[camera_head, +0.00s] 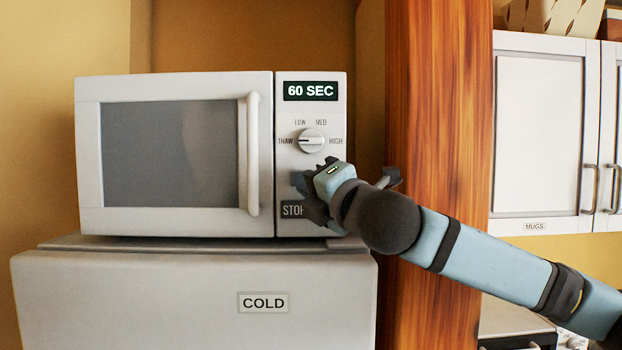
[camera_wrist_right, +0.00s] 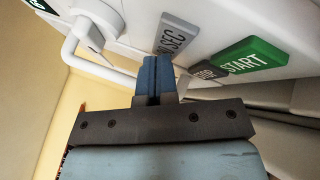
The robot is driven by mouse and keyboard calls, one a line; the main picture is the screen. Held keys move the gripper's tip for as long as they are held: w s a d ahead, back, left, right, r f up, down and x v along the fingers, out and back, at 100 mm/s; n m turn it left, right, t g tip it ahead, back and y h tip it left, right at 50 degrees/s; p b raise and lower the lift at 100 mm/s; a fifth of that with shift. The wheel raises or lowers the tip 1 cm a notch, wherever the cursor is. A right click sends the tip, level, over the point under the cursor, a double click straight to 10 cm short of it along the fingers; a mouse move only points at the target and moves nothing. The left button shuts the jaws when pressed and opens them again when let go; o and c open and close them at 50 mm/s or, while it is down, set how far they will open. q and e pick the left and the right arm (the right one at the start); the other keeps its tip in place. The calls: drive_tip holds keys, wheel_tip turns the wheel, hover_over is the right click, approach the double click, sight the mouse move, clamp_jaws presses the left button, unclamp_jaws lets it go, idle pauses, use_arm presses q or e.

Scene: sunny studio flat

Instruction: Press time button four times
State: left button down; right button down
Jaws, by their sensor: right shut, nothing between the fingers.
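The white microwave (camera_head: 90,140) stands on the fridge, and its display (camera_head: 310,91) reads 60 SEC. My right gripper (camera_head: 306,183) is in front of the lower control panel, shut and empty. In the right wrist view its closed blue fingertips (camera_wrist_right: 154,72) are at the lower end of the grey time button (camera_wrist_right: 178,34), whose label is partly readable as "0 SEC". I cannot tell whether they touch it. The green START button (camera_wrist_right: 250,58) and dark STOP button (camera_wrist_right: 208,73) are beside it. In the head view the gripper hides the time button. My left gripper is not in view.
The round dial (camera_head: 312,141) sits above my gripper, its mark towards THAW. The microwave door handle (camera_head: 253,155) is just left of the panel. A wooden post (camera_head: 440,120) stands right of the microwave, behind my right arm. The fridge (camera_head: 150,290) labelled COLD is below.

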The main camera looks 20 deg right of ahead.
drive_tip(key=shift+w, duration=0.15)
idle(0.4)
drive_tip(key=shift+s+a, duration=0.15)
drive_tip(key=shift+s, duration=0.6)
drive_tip(key=shift+s+a+p, duration=0.1)
drive_tip(key=shift+s+a, duration=0.15)
drive_tip(key=shift+s, duration=0.55)
drive_tip(key=shift+s+a+p, duration=0.1)
drive_tip(key=shift+s+a, duration=0.1)
drive_tip(key=shift+s, duration=0.6)
drive_tip(key=shift+s+a+p, duration=0.1)
drive_tip(key=shift+s+a, duration=0.15)
drive_tip(key=shift+s, duration=0.55)
idle(0.6)
